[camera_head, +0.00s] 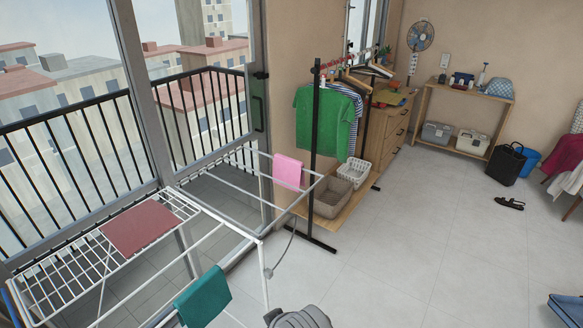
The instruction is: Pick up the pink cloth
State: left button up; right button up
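The pink cloth (288,171) hangs folded over a rod at the far end of the white drying rack (228,212), left of the clothes rail. A dusky red cloth (138,228) lies flat on the rack's near left wing. A teal cloth (203,297) hangs over a rod at the rack's near end. Neither of my grippers shows in the head view.
A clothes rail (315,122) with a green shirt (322,118) stands behind the rack. A beige basket (332,197) is on its base. A grey rounded object (298,317) is cut off at the bottom edge. Open tiled floor (420,235) lies to the right.

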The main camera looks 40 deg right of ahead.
aim_at(285, 169)
jog(key=l+u, duration=0.1)
jog(key=l, duration=0.95)
jog(key=i+l, duration=0.1)
jog(key=l, duration=0.45)
jog(key=l+u, duration=0.15)
jog(key=l, duration=0.4)
jog(key=i+l, duration=0.2)
jog(key=l, duration=0.15)
jog(key=i+l+u, duration=0.15)
jog(key=l, duration=0.2)
jog(key=i+l, duration=0.15)
jog(key=l, duration=0.2)
jog(key=i+l+u, duration=0.2)
jog(key=i+l, duration=0.6)
jog(key=i, duration=0.05)
